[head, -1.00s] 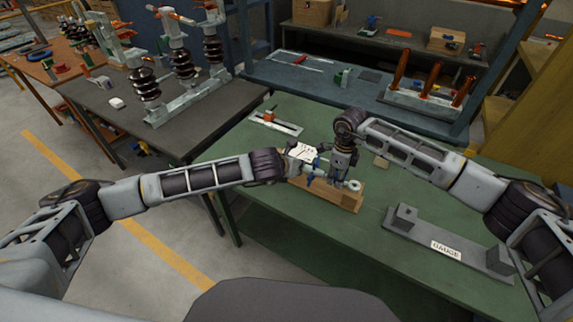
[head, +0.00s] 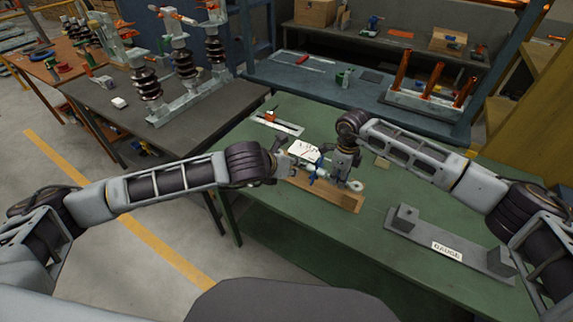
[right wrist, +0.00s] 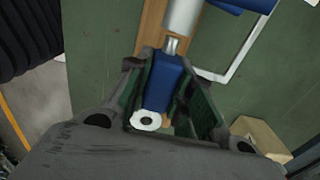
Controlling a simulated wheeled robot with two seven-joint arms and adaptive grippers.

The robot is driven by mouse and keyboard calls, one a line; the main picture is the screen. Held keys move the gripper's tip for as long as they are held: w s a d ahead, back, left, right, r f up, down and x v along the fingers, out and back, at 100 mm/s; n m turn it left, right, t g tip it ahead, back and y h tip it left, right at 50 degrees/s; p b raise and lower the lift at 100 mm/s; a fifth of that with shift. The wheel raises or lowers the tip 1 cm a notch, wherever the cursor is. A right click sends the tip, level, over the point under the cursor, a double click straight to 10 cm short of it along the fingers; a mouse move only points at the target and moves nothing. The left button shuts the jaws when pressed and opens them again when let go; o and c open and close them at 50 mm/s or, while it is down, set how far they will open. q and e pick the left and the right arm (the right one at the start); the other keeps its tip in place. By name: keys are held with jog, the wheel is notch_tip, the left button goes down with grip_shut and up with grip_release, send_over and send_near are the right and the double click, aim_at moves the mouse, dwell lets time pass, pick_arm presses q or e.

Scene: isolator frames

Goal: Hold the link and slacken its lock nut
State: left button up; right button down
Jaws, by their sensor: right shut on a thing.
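The link (head: 321,174) lies along a wooden block (head: 340,200) on the green bench, with a silver body, blue parts and a pale ring-shaped eye end (head: 355,185). My right gripper (head: 342,172) points down at the link's near end. In the right wrist view its fingers are shut around a blue section (right wrist: 163,82) of the link, between the eye (right wrist: 146,120) and a short threaded rod (right wrist: 171,46) that enters the silver tube (right wrist: 183,14). The lock nut is not clear to make out. My left gripper (head: 286,164) is at the link's far left end; its fingers are too small to read.
A white card (head: 303,149) lies behind the link. A grey gauge (head: 447,246) with upright end blocks lies at the right of the bench (head: 290,225). A plate with an orange item (head: 275,122) is at the back left. The front of the bench is clear.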

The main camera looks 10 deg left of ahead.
jog(key=shift+a, duration=0.1)
dwell(0.3)
jog(key=c, duration=1.2)
grip_release()
jog(key=shift+o, duration=0.2)
jog(key=shift+r, duration=0.15)
notch_tip(320, 180, up, 12)
jog(key=shift+f, duration=0.2)
